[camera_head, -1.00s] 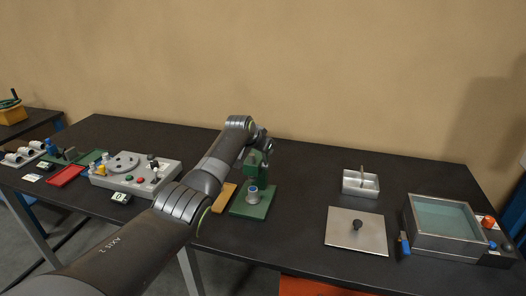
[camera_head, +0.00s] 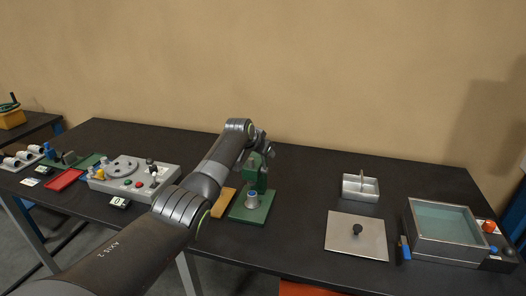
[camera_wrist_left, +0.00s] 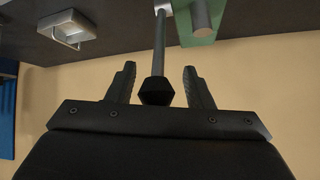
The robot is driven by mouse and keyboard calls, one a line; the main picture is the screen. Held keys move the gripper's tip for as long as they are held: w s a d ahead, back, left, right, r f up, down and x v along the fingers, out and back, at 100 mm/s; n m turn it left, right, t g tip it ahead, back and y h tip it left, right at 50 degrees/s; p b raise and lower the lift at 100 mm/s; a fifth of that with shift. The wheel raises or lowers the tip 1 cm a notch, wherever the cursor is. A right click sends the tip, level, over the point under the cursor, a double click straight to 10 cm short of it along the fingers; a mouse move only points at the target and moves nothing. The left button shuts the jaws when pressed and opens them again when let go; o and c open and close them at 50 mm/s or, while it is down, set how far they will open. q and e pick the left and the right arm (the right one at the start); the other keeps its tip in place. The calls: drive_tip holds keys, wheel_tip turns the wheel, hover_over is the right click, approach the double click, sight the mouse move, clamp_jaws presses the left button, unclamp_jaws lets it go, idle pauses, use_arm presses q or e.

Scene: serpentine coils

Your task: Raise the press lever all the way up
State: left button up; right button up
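The green press (camera_head: 262,178) stands on its green base (camera_head: 250,212) near the middle of the table, with a small grey and blue cylinder (camera_head: 252,197) on the base. In the left wrist view the press lever (camera_wrist_left: 159,45) is a grey rod ending in a black knob (camera_wrist_left: 157,91). My left gripper (camera_wrist_left: 160,72) is open, with one finger on each side of the knob and a gap visible on both sides. In the head view my left arm hides the lever and most of that gripper. My right gripper is not in view.
A wooden block (camera_head: 224,202) lies left of the press. A grey control box (camera_head: 135,178) is further left. Bare table lies between press and plate.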

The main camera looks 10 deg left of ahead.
use_arm(q)
drive_tip(key=shift+s, duration=0.15)
drive_tip(key=shift+v, duration=1)
drive_tip(key=b+v, duration=0.3)
drive_tip(key=v, duration=1.2)
drive_tip(key=shift+b, duration=0.35)
drive_tip(key=shift+r, duration=0.1)
